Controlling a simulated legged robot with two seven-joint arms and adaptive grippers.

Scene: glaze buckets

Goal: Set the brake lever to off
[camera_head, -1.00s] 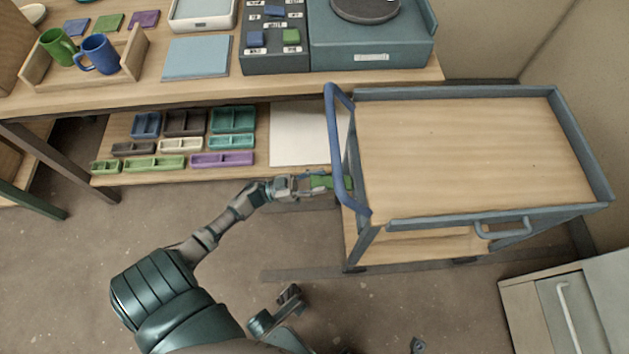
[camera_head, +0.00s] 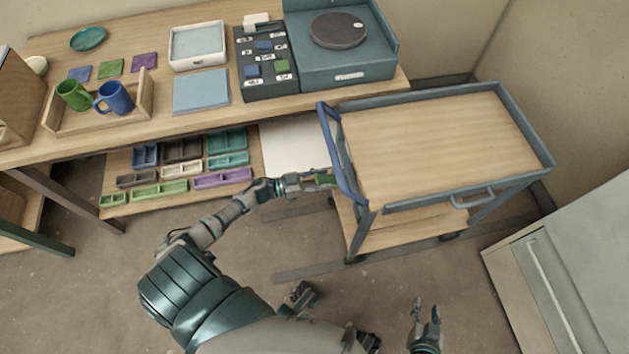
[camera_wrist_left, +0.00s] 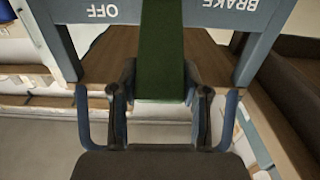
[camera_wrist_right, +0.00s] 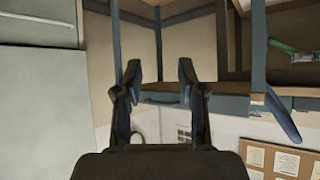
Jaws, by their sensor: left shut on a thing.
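The green brake lever (camera_head: 325,179) is at the handle end of the trolley (camera_head: 440,145). In the left wrist view the lever (camera_wrist_left: 161,50) runs down between my fingers, with upside-down white words OFF (camera_wrist_left: 102,11) to its left and BRAKE (camera_wrist_left: 231,4) to its right on the blue-grey panel. My left gripper (camera_head: 309,181) is shut on the lever; it also shows in the left wrist view (camera_wrist_left: 160,95). My right gripper (camera_head: 427,314) is open and empty, low in front of the trolley; its fingers are apart in the right wrist view (camera_wrist_right: 160,72).
The trolley's blue push handle (camera_head: 342,155) stands beside my left gripper. A pale cabinet (camera_head: 570,270) stands at right. Open floor lies in front.

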